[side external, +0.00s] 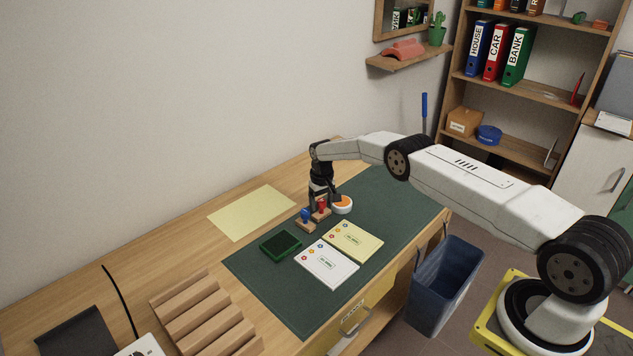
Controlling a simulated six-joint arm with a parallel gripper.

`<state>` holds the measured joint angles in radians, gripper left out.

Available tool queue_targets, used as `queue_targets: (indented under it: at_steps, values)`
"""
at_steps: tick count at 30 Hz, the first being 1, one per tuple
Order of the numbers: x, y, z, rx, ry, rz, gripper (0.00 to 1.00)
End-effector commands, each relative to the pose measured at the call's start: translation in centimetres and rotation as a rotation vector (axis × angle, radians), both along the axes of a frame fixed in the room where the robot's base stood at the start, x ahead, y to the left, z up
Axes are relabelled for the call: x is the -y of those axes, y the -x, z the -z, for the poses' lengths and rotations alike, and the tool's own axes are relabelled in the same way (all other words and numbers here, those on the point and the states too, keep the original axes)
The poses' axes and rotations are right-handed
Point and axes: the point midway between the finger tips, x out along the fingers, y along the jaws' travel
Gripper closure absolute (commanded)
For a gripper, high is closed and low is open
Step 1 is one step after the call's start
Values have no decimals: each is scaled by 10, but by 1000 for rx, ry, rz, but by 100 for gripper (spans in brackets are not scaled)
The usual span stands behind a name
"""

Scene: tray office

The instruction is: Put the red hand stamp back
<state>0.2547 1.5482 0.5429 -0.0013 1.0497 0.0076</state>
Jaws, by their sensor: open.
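The red hand stamp (322,205) stands upright on a small wooden base on the dark green desk mat, beside the blue hand stamp (305,215). My gripper (324,197) points down right at the red stamp, with its fingers open close around or beside its top. Whether the fingers touch the stamp cannot be told at this size. The gripper hides part of the red stamp and what lies behind it.
A round white-and-orange item (342,204) sits just right of the gripper. A green-rimmed ink pad (281,245), a white card (326,264) and a yellow card (353,241) lie nearby. A slatted wooden rack (205,315) stands at front left. The mat's front is clear.

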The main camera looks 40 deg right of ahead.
Motion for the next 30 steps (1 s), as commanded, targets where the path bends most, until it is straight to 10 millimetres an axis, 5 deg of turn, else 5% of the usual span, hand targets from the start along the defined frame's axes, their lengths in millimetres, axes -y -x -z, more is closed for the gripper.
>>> queue_targets:
  at_steps: [30]
  values:
    - [0,0,-111,-1,0,0,23]
